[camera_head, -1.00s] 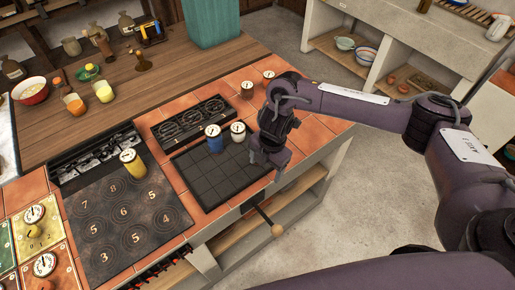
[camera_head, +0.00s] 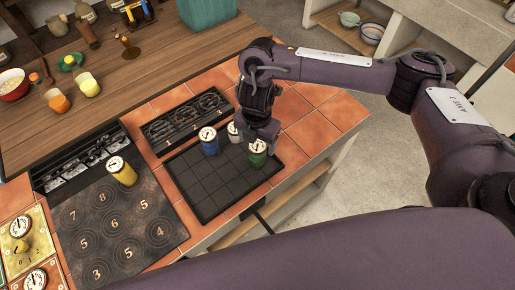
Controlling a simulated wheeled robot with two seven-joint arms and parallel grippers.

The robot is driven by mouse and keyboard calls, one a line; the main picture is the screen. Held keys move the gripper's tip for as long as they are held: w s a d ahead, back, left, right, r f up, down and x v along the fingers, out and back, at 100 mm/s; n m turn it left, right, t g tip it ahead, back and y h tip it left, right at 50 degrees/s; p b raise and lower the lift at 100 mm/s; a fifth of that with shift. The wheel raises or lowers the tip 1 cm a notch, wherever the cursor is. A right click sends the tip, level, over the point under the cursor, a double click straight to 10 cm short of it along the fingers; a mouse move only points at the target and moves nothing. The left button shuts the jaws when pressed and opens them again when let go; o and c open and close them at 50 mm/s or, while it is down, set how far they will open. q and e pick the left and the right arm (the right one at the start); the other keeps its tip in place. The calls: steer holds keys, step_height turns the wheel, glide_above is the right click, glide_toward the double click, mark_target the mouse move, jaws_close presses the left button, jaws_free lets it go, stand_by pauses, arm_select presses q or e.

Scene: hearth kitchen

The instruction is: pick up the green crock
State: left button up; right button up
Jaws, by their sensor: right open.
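The green crock (camera_head: 257,154), with a pale lid bearing a dark mark, stands upright at the right side of the dark gridded tray (camera_head: 212,196). My right gripper (camera_head: 260,136) is open, pointing down right at the crock's top and far side. I cannot tell whether its fingers touch the crock or are around it. My left gripper is not in view.
A blue crock (camera_head: 209,144) and a white crock (camera_head: 235,133) stand close left of the green one. A yellow crock (camera_head: 123,173) stands on the numbered dark plate (camera_head: 118,228). Orange tiles (camera_head: 310,130) to the right are clear.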

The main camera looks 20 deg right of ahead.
steer(key=shift+s+a+f, duration=0.1)
steer(key=shift+s+f, duration=0.2)
steer(key=shift+f, duration=0.55)
steer(key=f, duration=0.3)
steer(key=f+b, duration=0.1)
steer(key=shift+w+d+f, duration=0.2)
steer(key=shift+w+f, duration=0.05)
steer(key=shift+f, duration=0.1)
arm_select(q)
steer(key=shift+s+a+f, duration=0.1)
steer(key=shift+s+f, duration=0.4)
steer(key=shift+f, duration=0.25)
arm_select(e)
steer(key=c, duration=1.3)
